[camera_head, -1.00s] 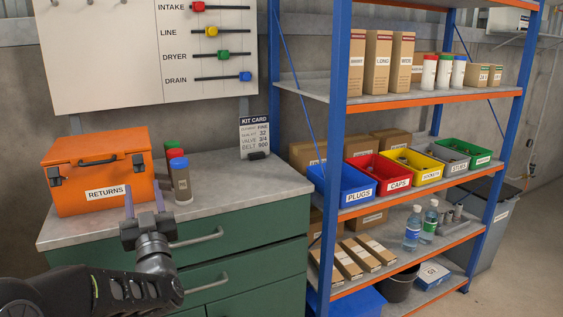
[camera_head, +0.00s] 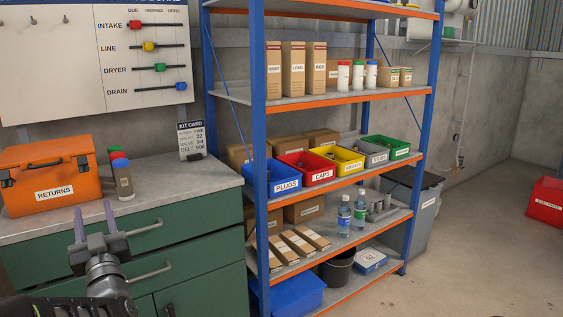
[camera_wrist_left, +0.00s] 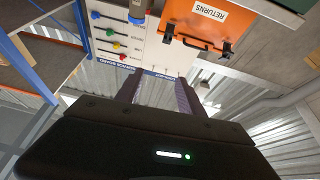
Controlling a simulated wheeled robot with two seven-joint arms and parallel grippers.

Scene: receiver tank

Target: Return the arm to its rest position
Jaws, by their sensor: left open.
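My left gripper (camera_head: 94,218) is at the lower left of the head view, in front of the green cabinet (camera_head: 190,235) and its grey worktop. Its two fingers are apart and point up, with nothing between them. In the left wrist view the fingers (camera_wrist_left: 158,88) are also spread and empty, below the orange RETURNS case in that picture. My right gripper is in neither view.
The orange RETURNS case (camera_head: 50,178) and bottles (camera_head: 122,178) stand on the worktop. The shelf rack with a blue post (camera_head: 260,140) is to the right, holding coloured bins such as the red one (camera_head: 305,170). Bare floor (camera_head: 480,240) lies right of the rack.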

